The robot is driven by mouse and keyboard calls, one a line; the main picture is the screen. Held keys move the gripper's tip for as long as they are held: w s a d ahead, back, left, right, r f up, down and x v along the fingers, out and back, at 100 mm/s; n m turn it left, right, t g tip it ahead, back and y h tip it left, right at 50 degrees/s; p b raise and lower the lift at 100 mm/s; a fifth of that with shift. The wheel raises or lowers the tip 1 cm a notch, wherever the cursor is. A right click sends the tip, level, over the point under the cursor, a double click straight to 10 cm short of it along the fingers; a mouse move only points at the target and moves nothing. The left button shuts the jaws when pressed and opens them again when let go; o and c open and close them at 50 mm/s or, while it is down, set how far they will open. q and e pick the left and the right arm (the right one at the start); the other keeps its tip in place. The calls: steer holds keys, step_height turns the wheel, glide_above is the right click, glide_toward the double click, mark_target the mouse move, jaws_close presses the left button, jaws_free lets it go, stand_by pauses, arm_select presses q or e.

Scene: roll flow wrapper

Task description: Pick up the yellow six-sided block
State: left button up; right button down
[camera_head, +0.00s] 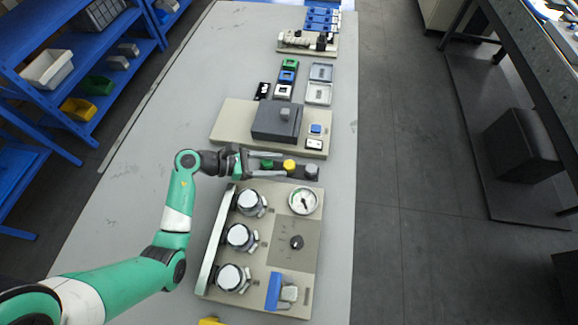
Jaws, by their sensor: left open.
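The yellow block (290,165) stands in a short row on the table, between a green piece (266,164) and a grey piece (311,171). Its six sides are too small to make out. My left gripper (284,164) reaches in from the left, with its two fingers apart along the far and near sides of the row. The green piece lies between the fingers, and the yellow block is at the fingertips. I cannot tell whether the fingers touch anything. My right gripper is out of view.
A beige panel with a gauge (303,201) and several round clamps (238,237) lies just nearer. A beige board (231,121) with a dark grey box (276,122) lies just beyond. The left part of the grey table (150,140) is clear.

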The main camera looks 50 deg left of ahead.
mark_target(287, 165)
arm_select(q)
steer(key=b+x, duration=0.1)
steer(key=x, duration=0.3)
steer(key=shift+w+d+b, duration=0.2)
steer(key=shift+w+b, duration=0.05)
steer(key=shift+b, duration=0.05)
steer(key=shift+c, duration=0.2)
jaws_close()
